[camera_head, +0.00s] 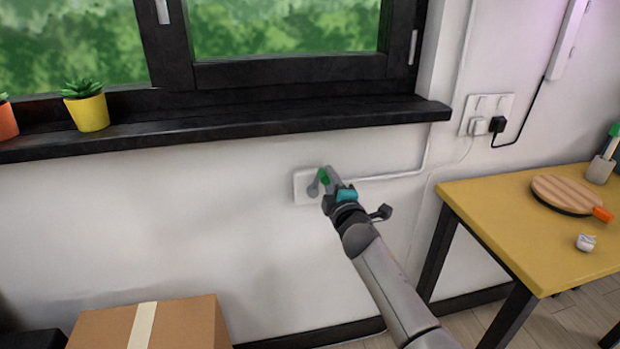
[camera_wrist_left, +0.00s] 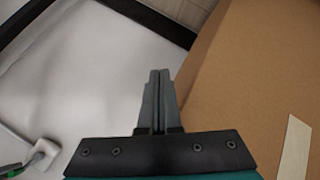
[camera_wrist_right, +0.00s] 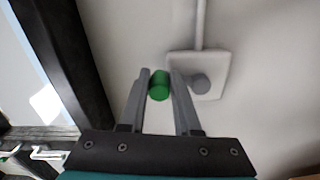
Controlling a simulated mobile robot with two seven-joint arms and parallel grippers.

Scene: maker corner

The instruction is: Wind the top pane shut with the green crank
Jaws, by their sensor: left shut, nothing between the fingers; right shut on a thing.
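The green crank knob (camera_head: 325,175) shows at a pale wall plate (camera_head: 301,188) below the window sill. My right gripper (camera_head: 328,180) reaches it from the lower right. In the right wrist view the green knob (camera_wrist_right: 159,86) sits between the two fingers of my right gripper (camera_wrist_right: 160,90), which is shut on it. The grey hub (camera_wrist_right: 201,84) on the plate is just right of the fingers. My left gripper (camera_wrist_left: 158,75) is shut and empty in its wrist view, beside a cardboard box. The window's top pane is not clearly shown.
A black sill (camera_head: 250,125) with a yellow plant pot (camera_head: 88,112) runs above the crank. The cardboard box (camera_head: 190,325) stands below left. A yellow table (camera_head: 480,205) with a round board (camera_head: 567,194) is at right.

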